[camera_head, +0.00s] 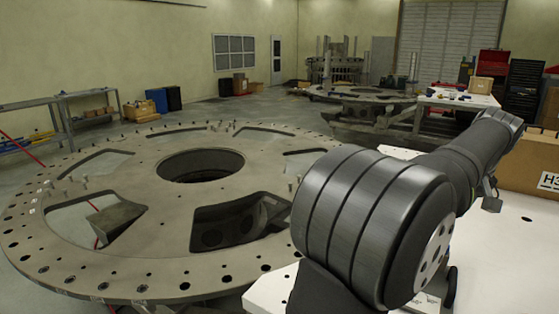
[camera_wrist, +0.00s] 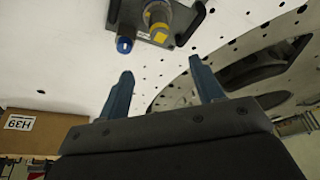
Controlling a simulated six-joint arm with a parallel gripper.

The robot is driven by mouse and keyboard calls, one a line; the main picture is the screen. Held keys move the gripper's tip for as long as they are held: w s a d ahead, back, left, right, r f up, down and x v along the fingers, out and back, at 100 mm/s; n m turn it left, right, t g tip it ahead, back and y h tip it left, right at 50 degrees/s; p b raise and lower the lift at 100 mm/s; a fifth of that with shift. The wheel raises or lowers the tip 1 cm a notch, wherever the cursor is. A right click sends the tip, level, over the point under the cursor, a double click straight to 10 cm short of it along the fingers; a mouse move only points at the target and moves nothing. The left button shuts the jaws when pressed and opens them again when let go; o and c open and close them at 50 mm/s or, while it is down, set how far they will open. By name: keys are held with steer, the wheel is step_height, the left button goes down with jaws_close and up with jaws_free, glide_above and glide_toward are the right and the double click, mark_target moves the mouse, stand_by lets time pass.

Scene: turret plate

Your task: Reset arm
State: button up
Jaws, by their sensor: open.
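My gripper (camera_wrist: 163,90) shows in the wrist view with its two blue-grey fingers apart and nothing between them. In the head view my arm reaches over the white table at the right; the gripper's fingers cannot be made out there. The large round turret plate (camera_head: 110,255) fills the left and middle of the head view. It has a round central hole, several cut-out windows and small holes along its rim. Part of the plate (camera_wrist: 185,85) also shows at the right of the wrist view, beyond the fingers.
A white perforated table (camera_head: 505,250) lies under my arm. A cardboard box (camera_head: 530,160) marked H39 stands at its far right. In the wrist view, a dark holder (camera_wrist: 190,22) with a blue-ended tool (camera_wrist: 125,44) and a yellow-marked tool (camera_wrist: 160,34) sits on the white surface (camera_wrist: 60,50).

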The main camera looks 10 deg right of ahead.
steer(key=x, duration=1.7)
steer(key=shift+w+d+f, duration=0.1)
steer(key=shift+f, duration=0.15)
steer(key=shift+r, duration=0.3)
steer(key=v, duration=1.7)
steer(key=x, duration=1.7)
steer(key=shift+f, duration=0.1)
step_height(320, 180, up, 10)
steer(key=shift+f, duration=0.1)
